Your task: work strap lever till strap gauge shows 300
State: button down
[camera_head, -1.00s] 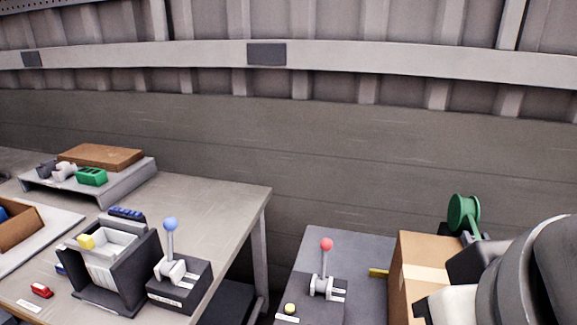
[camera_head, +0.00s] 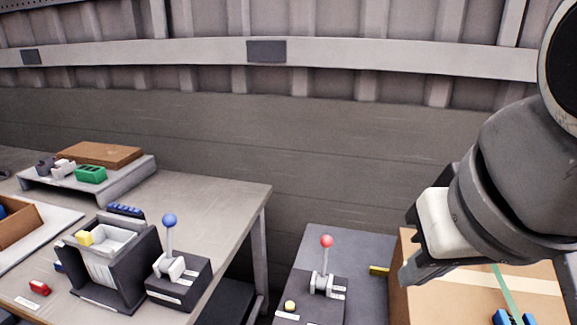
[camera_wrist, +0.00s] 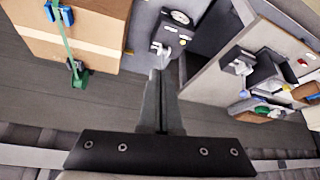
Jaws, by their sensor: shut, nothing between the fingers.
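A red-knobbed lever (camera_head: 327,242) stands upright on a dark box on the low grey table; its label is too small to read. In the wrist view, a round white dial (camera_wrist: 180,17) shows on that box; its reading cannot be made out.
A second lever with a blue knob (camera_head: 169,220) stands on the workbench (camera_head: 215,205) at left, beside a dark bin (camera_head: 138,255). A yellow piece (camera_head: 379,270) lies between the red-knobbed lever and the cardboard box. A gap separates bench and low table.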

jog(key=w, duration=0.2)
jog(key=w+d, duration=0.1)
jog(key=w, duration=0.2)
jog(key=shift+w+d, duration=0.2)
dwell(0.6)
jog(key=s+a+b, duration=0.1)
jog(key=s+a, duration=0.2)
jog(key=s, duration=0.9)
jog(key=shift+a, duration=0.2)
jog(key=shift+s+r, duration=0.1)
jog(key=w+d, duration=0.3)
jog(key=w, duration=0.9)
jog(key=shift+d+b, duration=0.15)
jog(key=shift+b, duration=0.25)
dwell(0.6)
